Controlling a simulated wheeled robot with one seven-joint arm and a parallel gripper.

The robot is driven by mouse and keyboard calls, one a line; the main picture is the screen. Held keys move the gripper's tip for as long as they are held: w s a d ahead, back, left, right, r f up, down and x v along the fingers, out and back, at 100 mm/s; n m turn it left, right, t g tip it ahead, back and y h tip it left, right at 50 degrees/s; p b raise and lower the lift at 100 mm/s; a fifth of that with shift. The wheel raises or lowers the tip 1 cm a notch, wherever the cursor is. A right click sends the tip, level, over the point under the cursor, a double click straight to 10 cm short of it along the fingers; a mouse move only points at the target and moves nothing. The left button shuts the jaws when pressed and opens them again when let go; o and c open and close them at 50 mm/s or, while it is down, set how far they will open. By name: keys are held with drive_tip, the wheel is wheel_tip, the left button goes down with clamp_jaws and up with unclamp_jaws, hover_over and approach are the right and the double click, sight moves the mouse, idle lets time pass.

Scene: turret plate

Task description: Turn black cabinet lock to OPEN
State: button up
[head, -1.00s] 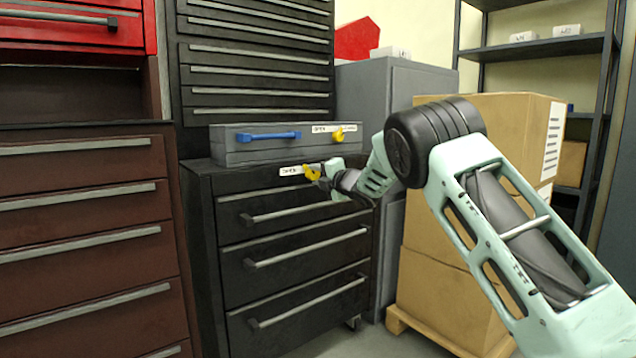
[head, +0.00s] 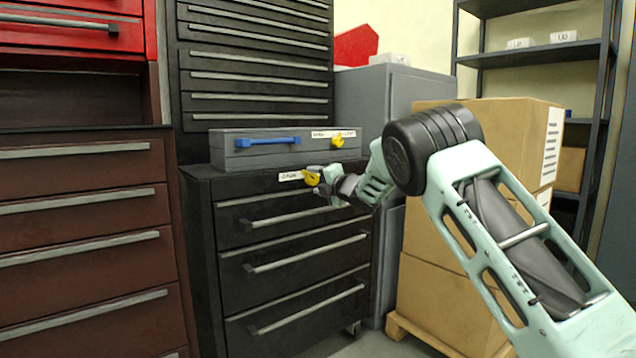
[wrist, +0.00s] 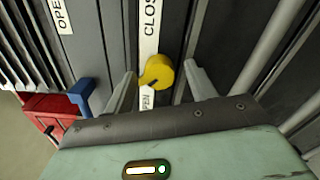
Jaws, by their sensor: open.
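The black cabinet (head: 205,270) stands in the middle of the head view, with a yellow lock knob (head: 312,175) near its top edge beside a white label (head: 290,177). My gripper (head: 322,183) is at this knob and partly covers it and the label. In the wrist view, my gripper (wrist: 160,72) is open, with one finger on each side of the yellow knob (wrist: 158,70). Small gaps show beside the knob, so it does not look clamped.
A grey box (head: 225,155) on the cabinet has a blue handle (head: 267,142) and a similar yellow knob (head: 337,140). Brown drawers (head: 80,220) stand left, and stacked cartons (head: 440,290) on a pallet stand right, behind my arm.

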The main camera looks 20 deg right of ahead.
drive_tip(key=p+v, duration=0.3)
drive_tip(key=v, duration=1.4)
drive_tip(key=shift+s, duration=0.2)
